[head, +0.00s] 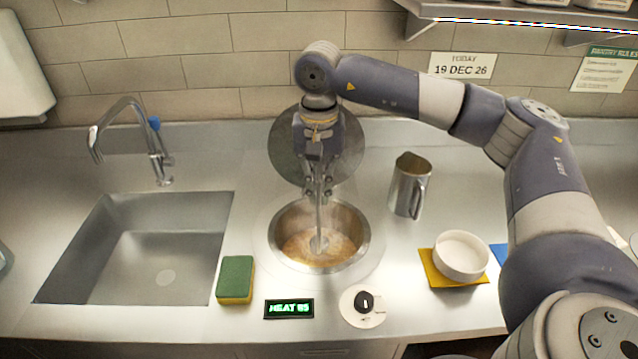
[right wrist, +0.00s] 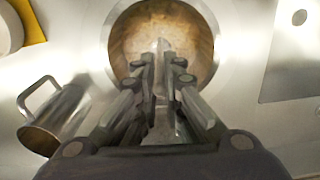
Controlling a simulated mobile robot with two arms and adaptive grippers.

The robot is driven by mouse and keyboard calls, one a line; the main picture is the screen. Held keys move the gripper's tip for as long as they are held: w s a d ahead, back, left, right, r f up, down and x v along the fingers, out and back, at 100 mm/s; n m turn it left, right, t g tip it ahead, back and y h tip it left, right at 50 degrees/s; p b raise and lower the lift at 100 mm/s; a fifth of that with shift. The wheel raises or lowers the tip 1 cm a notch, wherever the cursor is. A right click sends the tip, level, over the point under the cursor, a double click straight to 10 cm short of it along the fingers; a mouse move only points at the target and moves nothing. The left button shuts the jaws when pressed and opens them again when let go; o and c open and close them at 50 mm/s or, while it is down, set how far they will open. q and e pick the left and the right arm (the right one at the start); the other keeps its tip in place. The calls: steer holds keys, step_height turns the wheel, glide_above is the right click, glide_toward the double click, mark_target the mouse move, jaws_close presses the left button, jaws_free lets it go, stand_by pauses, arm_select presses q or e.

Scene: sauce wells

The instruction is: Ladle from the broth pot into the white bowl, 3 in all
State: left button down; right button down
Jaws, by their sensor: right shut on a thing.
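The broth pot (head: 356,228) is a round steel well sunk in the counter, with tan broth (head: 300,247) inside. My right gripper (head: 318,190) is above the well, shut on the upright handle of a steel ladle (head: 319,226). The ladle's lower end is down in the well at the broth; how full its cup is, I cannot tell. The right wrist view shows the gripper (right wrist: 162,75) over the same broth (right wrist: 150,35). The white bowl (head: 461,255) stands on a yellow mat (head: 437,279) to the right of the well; it looks empty. My left gripper is not in view.
A steel pitcher (head: 408,188) stands between well and bowl, farther back. A round lid (head: 285,150) is behind the well. A sponge (head: 235,279), a heat display (head: 289,308) and a knob (head: 363,302) line the front. A sink (head: 150,250) is at left.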

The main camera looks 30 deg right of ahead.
step_height(320, 180, down, 8)
steer(key=b, duration=0.5)
steer(key=shift+r, duration=0.2)
stand_by(0.7)
steer(key=shift+r, duration=0.1)
stand_by(0.4)
step_height(320, 180, up, 16)
steer(key=p, duration=1)
steer(key=shift+p, duration=0.35)
steer(key=shift+r, duration=0.1)
